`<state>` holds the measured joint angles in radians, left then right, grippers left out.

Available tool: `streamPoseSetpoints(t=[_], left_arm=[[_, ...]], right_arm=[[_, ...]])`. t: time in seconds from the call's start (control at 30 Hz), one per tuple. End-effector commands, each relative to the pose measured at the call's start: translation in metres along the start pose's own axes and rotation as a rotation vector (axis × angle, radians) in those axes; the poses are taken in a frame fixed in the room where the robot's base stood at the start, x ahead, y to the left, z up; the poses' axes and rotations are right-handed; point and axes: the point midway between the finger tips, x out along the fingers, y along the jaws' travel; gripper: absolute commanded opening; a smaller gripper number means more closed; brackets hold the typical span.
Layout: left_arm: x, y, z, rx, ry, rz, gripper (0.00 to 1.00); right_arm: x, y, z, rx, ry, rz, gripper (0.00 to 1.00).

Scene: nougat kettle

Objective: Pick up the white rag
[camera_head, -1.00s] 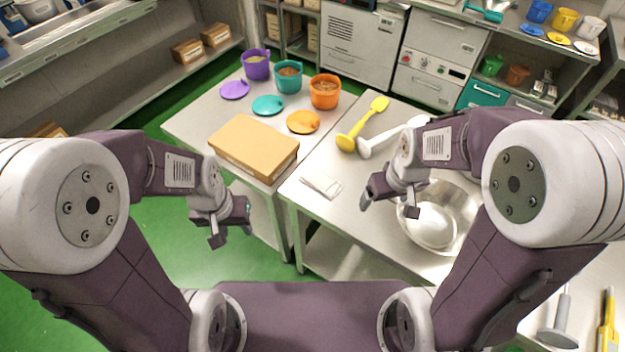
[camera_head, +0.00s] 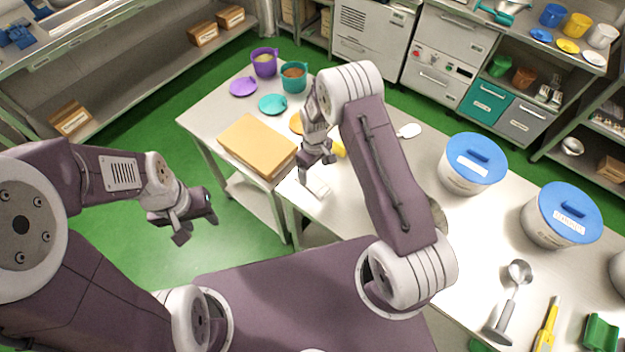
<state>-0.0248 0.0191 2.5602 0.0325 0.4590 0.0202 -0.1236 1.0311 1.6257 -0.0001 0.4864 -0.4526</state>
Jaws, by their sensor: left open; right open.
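The white rag (camera_head: 319,188) lies flat and folded on the steel table near its left front edge. My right gripper (camera_head: 316,171) is open with its fingers pointing down, at the far side of the rag in the picture. It covers part of the rag, and I cannot tell whether the fingers touch it. My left gripper (camera_head: 196,224) is open and empty over the green floor, left of the tables.
A cardboard box (camera_head: 257,146) lies left of the rag. Purple (camera_head: 264,62) and teal (camera_head: 293,77) tubs stand behind it. Two blue-lidded containers (camera_head: 472,164) (camera_head: 562,215) stand on the right. My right arm mostly hides the metal bowl (camera_head: 439,215) and yellow spatula.

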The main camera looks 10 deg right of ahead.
Motion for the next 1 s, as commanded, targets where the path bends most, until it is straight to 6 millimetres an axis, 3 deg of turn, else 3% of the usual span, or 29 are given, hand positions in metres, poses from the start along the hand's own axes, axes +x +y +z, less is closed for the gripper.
streamPoseSetpoints(t=[0.27,0.4,0.53,0.8,0.87,1.0], left_arm=[[-0.011,0.0,-0.001,0.0,0.0,0.0,0.44],[-0.027,0.001,-0.003,0.0,0.001,0.0,0.44],[-0.03,0.001,-0.003,0.0,0.001,0.0,0.44],[-0.029,0.001,-0.003,0.0,0.0,0.0,0.44],[-0.029,0.001,-0.003,0.0,0.0,0.0,0.44],[-0.029,0.001,-0.003,0.0,0.0,0.0,0.44]], right_arm=[[0.016,-0.001,0.0,0.001,-0.002,-0.001,0.85],[0.036,-0.003,0.001,0.0,-0.002,-0.001,0.85],[0.058,-0.003,0.0,0.001,-0.001,-0.001,0.85],[0.065,-0.002,-0.001,0.001,0.002,0.001,0.85],[0.065,-0.002,-0.001,0.001,0.002,0.001,0.72],[0.064,-0.002,-0.001,0.001,0.002,0.001,0.33]])
